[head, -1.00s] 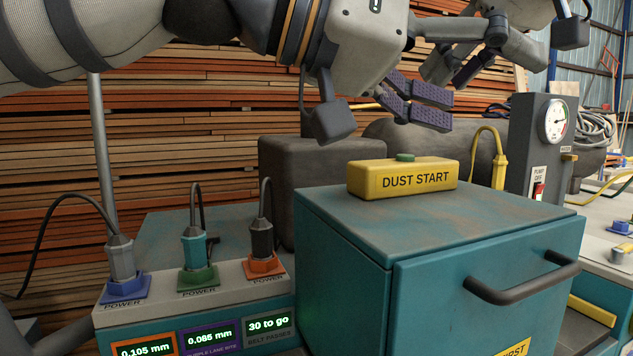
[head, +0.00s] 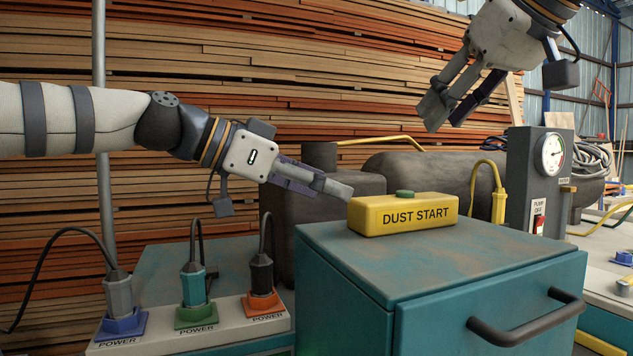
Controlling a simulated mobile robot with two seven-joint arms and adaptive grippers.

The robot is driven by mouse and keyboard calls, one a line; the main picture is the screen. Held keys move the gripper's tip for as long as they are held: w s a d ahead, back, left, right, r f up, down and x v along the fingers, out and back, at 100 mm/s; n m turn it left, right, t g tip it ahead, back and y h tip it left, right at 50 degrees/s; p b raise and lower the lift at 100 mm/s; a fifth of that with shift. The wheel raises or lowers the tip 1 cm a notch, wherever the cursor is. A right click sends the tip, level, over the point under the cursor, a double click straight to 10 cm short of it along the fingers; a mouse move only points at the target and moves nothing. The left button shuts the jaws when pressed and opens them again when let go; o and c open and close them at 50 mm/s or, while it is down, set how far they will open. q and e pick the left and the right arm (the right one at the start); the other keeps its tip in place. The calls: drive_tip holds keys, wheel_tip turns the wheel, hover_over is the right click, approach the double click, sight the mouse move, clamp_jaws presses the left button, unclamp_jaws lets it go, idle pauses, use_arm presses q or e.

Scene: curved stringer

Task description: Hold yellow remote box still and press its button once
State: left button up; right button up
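The yellow remote box (head: 403,215), marked DUST START, sits on the teal cabinet's top. Its green button (head: 405,194) is uncovered on the upper face. My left gripper (head: 335,188) reaches in level from the left, its fingertips at the box's upper left end. Contact cannot be told, and the fingers overlap in this view, hiding any gap. My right gripper (head: 446,118) hangs above the box and to the right of the button, fingers pointing down and left. Its fingers look apart, with nothing between them, and it is clear of the box.
The teal cabinet (head: 350,280) has a dark handle (head: 525,322) at the front. A grey gauge box (head: 540,180) and a yellow cabled plug (head: 498,205) stand to the right. Several power plugs in a pale strip (head: 235,310) are at lower left. The cabinet top before the box is clear.

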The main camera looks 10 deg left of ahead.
sight(384, 210)
use_arm(q)
drive_tip(key=x, duration=1.1)
drive_tip(key=shift+w+d+f, duration=0.1)
drive_tip(key=shift+d, duration=0.15)
use_arm(e)
drive_tip(key=shift+d, duration=0.1)
use_arm(q)
drive_tip(key=c, duration=1.6)
use_arm(e)
drive_tip(key=shift+c, duration=0.3)
use_arm(q)
drive_tip(key=shift+o, duration=0.2)
use_arm(e)
clamp_jaws()
